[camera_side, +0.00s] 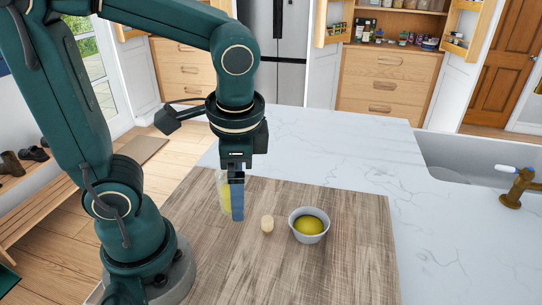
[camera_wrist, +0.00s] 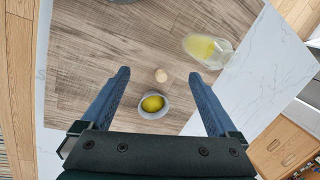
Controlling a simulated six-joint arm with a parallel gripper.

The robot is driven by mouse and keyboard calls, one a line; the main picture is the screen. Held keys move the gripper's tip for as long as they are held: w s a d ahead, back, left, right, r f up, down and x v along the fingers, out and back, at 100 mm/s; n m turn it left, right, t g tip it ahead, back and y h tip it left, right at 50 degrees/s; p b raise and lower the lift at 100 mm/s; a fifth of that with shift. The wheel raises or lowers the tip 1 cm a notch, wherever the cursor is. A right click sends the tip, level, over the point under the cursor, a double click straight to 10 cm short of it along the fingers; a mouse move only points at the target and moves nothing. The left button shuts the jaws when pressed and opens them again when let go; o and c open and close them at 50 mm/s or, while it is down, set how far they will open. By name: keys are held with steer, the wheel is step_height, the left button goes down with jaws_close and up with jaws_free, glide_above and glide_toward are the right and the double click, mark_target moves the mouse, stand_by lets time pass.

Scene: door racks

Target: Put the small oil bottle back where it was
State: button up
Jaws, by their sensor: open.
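The small oil bottle (camera_wrist: 207,48), clear with yellow oil in it, is in the wrist view at the upper right, beyond the right fingertip and by the board's edge. In the side view the bottle (camera_side: 224,190) is partly hidden by my blue fingers. My gripper (camera_side: 237,216) points down over the wooden board, open. In the wrist view my gripper (camera_wrist: 159,76) has its fingers wide apart, with nothing held between them. Whether the bottle stands quite upright I cannot tell.
A pale round stopper-like piece (camera_side: 267,224) and a grey bowl (camera_side: 296,228) with yellow contents are on the wooden board (camera_side: 350,260), right of my gripper. White marble counter (camera_side: 330,140) surrounds the board's far and right sides. A sink (camera_side: 480,155) and brass tap (camera_side: 518,188) are at right.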

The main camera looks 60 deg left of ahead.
steer(key=r+n+t+h, duration=0.1)
steer(key=d+r+n+t, duration=0.1)
steer(key=n+t, duration=0.1)
steer(key=d+n+t+h, duration=0.1)
steer(key=n+t, duration=0.1)
steer(key=shift+s+r+h, duration=0.3)
steer(key=shift+r, duration=0.1)
